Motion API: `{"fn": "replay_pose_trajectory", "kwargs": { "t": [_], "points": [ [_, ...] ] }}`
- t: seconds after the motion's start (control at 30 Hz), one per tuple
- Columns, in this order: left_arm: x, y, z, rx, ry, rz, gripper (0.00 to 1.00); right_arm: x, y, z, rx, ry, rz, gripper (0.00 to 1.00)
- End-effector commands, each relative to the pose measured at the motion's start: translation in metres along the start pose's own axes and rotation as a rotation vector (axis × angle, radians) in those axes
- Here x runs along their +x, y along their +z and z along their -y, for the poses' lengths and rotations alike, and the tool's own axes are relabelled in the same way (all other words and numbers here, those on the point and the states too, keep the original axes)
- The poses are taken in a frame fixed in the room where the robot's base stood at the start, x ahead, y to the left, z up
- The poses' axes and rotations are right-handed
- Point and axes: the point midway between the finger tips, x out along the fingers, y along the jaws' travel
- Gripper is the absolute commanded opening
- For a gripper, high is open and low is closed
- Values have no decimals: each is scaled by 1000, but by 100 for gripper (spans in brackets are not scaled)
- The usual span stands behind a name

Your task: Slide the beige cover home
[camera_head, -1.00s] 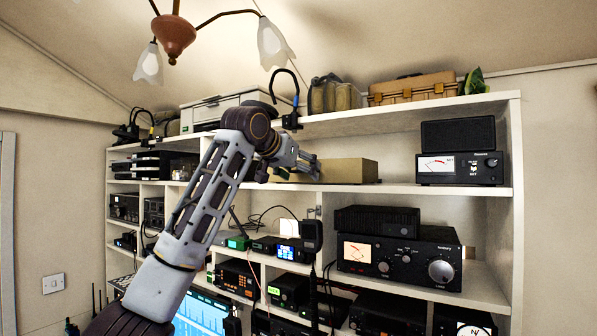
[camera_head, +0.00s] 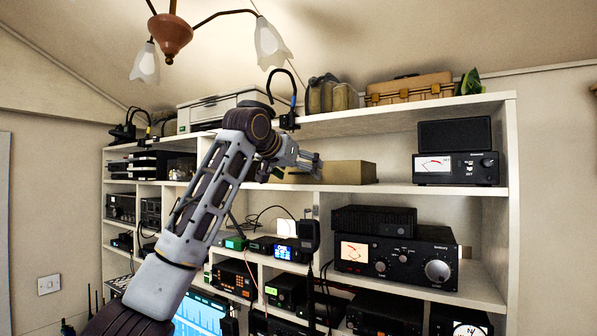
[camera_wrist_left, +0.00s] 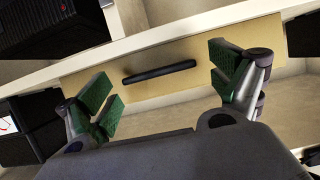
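The beige cover (camera_head: 348,172) lies on the upper shelf, in the middle bay, as a flat box-like form; its left end is hidden behind my left gripper. In the left wrist view a beige panel (camera_wrist_left: 205,72) with a black bar handle (camera_wrist_left: 158,72) faces me, and I take it for the same cover. My left gripper (camera_wrist_left: 166,80) is open, its green-padded fingers on either side of the handle, apart from it. It also shows in the head view (camera_head: 314,164), in front of the cover's left part. My right gripper is not in view.
A meter unit (camera_head: 456,168) with a black speaker box (camera_head: 456,134) on it stands right of the cover. A gap of bare shelf (camera_head: 394,187) lies between. Below are a large radio (camera_head: 397,261) and a hanging microphone (camera_head: 307,237).

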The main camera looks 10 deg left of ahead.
Motion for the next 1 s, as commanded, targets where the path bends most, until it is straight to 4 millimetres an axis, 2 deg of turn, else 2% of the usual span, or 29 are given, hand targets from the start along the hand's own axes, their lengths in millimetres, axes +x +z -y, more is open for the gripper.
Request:
{"fn": "replay_pose_trajectory", "kwargs": {
  "t": [0.37, 0.57, 0.77, 1.0],
  "points": [
    [0, 1, 0, 0, 0, 2, 96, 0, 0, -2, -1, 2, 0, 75],
    [-8, 0, 0, 0, 0, -1, 96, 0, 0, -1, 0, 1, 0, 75],
    [-28, 0, 0, 1, 0, 0, 96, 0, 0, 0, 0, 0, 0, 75],
    [-63, 0, 1, 1, -2, -2, 96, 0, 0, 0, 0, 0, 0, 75]
  ]
}}
